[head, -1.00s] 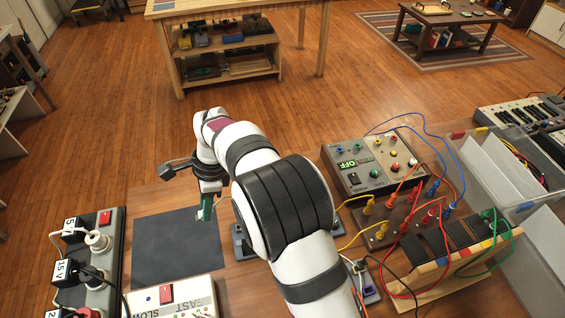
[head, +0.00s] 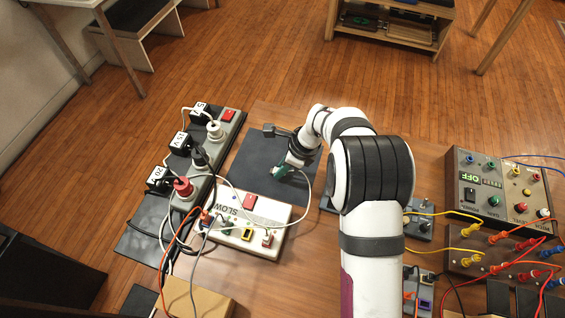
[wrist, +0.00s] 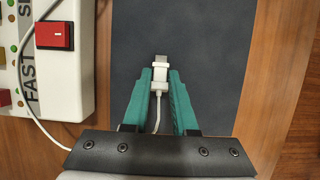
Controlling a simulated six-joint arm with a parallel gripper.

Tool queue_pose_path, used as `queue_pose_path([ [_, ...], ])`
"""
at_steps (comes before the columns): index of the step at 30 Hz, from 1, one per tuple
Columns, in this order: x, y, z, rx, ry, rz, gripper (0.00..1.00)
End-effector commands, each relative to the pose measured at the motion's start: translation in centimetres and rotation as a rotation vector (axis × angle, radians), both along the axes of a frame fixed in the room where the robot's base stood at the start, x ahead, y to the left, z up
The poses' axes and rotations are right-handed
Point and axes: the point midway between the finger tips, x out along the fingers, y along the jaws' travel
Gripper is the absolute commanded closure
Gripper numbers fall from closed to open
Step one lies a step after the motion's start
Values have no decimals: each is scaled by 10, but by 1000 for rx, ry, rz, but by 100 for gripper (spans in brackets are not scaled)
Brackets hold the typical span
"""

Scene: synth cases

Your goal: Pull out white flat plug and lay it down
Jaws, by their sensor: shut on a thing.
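In the wrist view a small white flat plug (wrist: 160,74) with a metal tip is between the green fingers of my gripper (wrist: 160,84). The gripper is shut on it, with the tip pointing away from me. The plug is clear of any socket, over the dark mat (wrist: 205,30); I cannot tell its exact height. Its thin white cord runs back under the gripper. In the head view my gripper (head: 282,172) is over the lower part of the mat (head: 255,160), and the plug is too small to make out clearly.
A white SLOW/FAST box (head: 275,212) with a red switch (head: 249,203) and several leads stands beside the mat. A grey power strip (head: 228,133) with several plugs is to its left. An instrument panel (head: 490,190) with yellow and orange leads is right. Much of the mat is bare.

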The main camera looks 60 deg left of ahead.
Motion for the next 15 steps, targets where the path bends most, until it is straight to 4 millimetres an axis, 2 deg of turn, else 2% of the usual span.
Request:
queue_pose_path([
  [3,0,0,0,0,0,0,100],
  [4,0,0,0,0,0,0,71],
  [9,0,0,0,0,0,1,40],
  [15,0,0,1,0,0,1,39],
])
